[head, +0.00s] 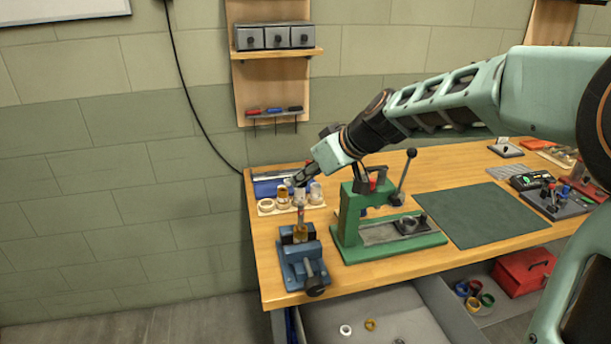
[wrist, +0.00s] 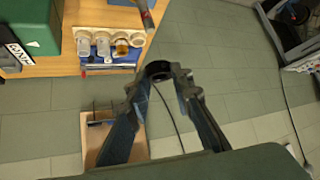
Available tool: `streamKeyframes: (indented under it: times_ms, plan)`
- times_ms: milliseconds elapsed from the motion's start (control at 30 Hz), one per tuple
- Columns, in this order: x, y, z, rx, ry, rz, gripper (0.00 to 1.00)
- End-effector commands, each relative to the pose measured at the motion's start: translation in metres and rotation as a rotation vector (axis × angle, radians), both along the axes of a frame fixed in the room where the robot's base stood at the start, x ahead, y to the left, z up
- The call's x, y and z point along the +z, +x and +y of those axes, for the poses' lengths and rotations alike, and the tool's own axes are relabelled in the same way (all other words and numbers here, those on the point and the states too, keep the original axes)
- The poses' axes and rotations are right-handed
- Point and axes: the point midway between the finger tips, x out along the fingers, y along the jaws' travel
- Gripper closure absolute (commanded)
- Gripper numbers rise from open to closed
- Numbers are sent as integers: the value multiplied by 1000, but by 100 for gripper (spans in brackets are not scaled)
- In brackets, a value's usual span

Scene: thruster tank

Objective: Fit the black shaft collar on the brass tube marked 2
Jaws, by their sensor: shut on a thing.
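My gripper (wrist: 160,72) is shut on the black shaft collar (wrist: 158,66), a dark ring held between the fingertips in the wrist view. In the head view my gripper (head: 301,179) is above the back left of the bench, over the jars, and the collar cannot be made out. An upright tube (head: 301,226) stands in the blue vise (head: 303,262), brass-coloured low down and greyish with a reddish band above. A slim grey piece with a reddish band (wrist: 145,16) shows at the top of the wrist view, apart from the collar. No number is readable.
A wooden rack (head: 266,206) with several small jars stands behind the vise. A green lever press (head: 350,222) stands right of it, then a dark green mat (head: 485,215). An open drawer (head: 430,325) below holds a white ring (head: 345,330) and a brass-coloured ring (head: 370,325).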

Motion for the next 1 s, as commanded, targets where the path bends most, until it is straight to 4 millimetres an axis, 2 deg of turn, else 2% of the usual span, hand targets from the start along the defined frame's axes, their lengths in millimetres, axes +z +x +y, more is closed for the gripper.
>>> streamKeyframes:
  times_ms: [1000]
  plan:
    - [-71,0,0,-1,0,-1,96]
